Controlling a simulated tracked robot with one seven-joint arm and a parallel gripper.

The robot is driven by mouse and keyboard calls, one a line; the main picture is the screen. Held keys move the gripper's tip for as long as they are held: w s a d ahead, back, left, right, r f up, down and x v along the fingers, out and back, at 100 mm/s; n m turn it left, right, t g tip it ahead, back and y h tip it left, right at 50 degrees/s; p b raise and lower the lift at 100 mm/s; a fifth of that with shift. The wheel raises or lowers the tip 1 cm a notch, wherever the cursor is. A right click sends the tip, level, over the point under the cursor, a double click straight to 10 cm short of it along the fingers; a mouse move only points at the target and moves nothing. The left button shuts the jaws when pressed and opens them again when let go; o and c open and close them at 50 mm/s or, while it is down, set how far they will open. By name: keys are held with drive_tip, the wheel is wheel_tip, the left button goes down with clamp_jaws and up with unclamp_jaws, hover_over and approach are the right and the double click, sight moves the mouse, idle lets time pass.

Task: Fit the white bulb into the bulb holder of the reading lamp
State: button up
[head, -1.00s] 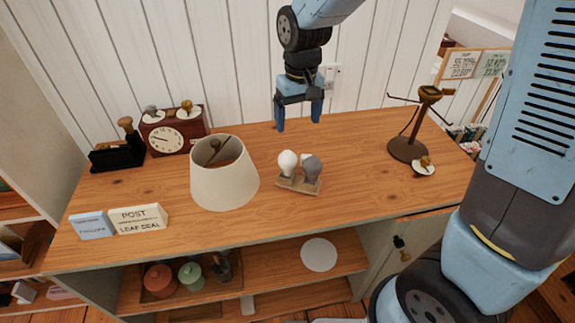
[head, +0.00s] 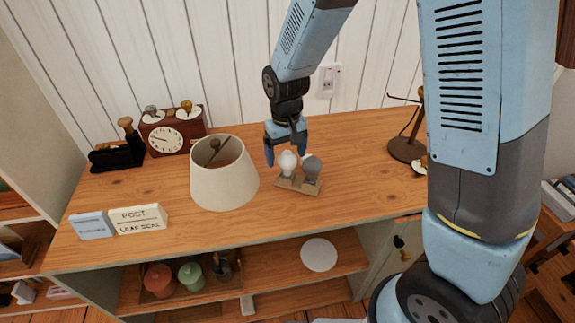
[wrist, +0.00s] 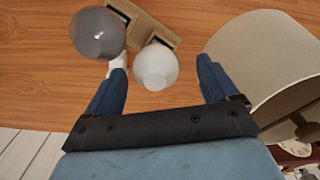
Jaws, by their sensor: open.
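The white bulb (head: 288,163) stands in a small wooden stand (head: 287,184) on the cabinet top, left of a grey bulb (head: 312,167). My gripper (head: 286,159) is open, fingers pointing down, just behind and around the top of the white bulb. In the wrist view the white bulb (wrist: 156,67) shows between the two fingers, nearer the left finger; the grey bulb (wrist: 98,33) is outside that finger. I cannot tell whether a finger touches a bulb. The reading lamp (head: 407,149) stands at the right, its upper part and holder mostly hidden behind my arm.
A cream lampshade (head: 223,180) stands close left of the bulb stand. A clock (head: 172,135), a black stand with a stamp (head: 117,155) and small signs (head: 138,219) are further left. The top between stand and lamp is clear.

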drive_tip(key=shift+w+d+f, duration=0.1)
drive_tip(key=shift+d+f, duration=0.05)
drive_tip(key=shift+f, duration=1.15)
drive_tip(key=shift+d+f, duration=0.15)
drive_tip(key=shift+f, duration=1.1)
drive_tip(key=shift+c, duration=0.2)
drive_tip(key=c, duration=1.1)
